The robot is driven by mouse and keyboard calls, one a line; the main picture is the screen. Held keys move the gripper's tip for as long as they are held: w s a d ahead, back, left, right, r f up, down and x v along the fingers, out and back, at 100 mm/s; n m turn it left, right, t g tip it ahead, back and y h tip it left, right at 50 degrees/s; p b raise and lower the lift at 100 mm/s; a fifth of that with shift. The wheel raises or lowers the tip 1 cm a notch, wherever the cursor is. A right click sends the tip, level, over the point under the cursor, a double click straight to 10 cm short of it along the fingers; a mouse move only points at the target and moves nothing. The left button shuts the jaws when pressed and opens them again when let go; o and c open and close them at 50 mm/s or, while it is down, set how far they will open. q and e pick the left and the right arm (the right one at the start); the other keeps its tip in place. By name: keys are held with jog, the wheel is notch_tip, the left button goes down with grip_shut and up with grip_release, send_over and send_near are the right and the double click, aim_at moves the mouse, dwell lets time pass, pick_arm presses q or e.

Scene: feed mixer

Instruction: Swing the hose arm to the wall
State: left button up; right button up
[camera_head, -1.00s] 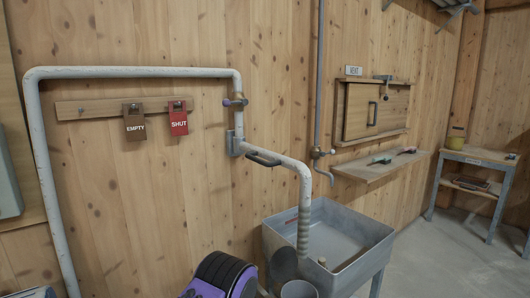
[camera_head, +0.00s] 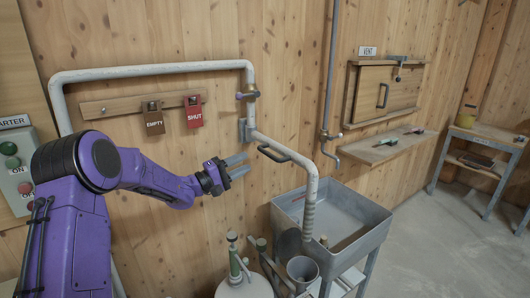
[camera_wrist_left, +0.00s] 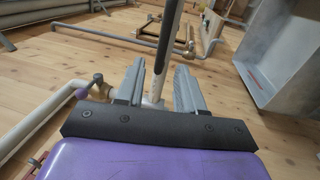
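The hose arm (camera_head: 311,186) is a pale pipe that juts out from a wall bracket over the sink and bends down into a ribbed hose end. Its black handle (camera_head: 274,154) sits on the pipe near the bracket. My left gripper (camera_head: 244,166) is open and empty, just left of the handle and apart from it in the head view. In the left wrist view, the two grey fingers (camera_wrist_left: 158,85) stand apart, and the hose arm's dark handle (camera_wrist_left: 168,38) shows beyond and between them. My right gripper is not in view.
A grey metal sink (camera_head: 370,232) stands under the hose end. A white canister (camera_head: 243,284) and a metal bucket (camera_head: 302,270) stand before it. EMPTY (camera_head: 153,119) and SHUT (camera_head: 194,112) tags hang on the wall board. A shelf (camera_head: 385,150) is below the vent hatch.

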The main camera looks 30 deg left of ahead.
aim_at(267, 153)
pick_arm(q)
jog(key=shift+f+p+x, duration=0.15)
jog(key=shift+p+x, duration=0.45)
jog(key=shift+x, duration=1.8)
jog(key=shift+f+p+x, duration=0.1)
jog(key=shift+p+x, duration=0.45)
jog(key=shift+x, duration=1.9)
grip_shut()
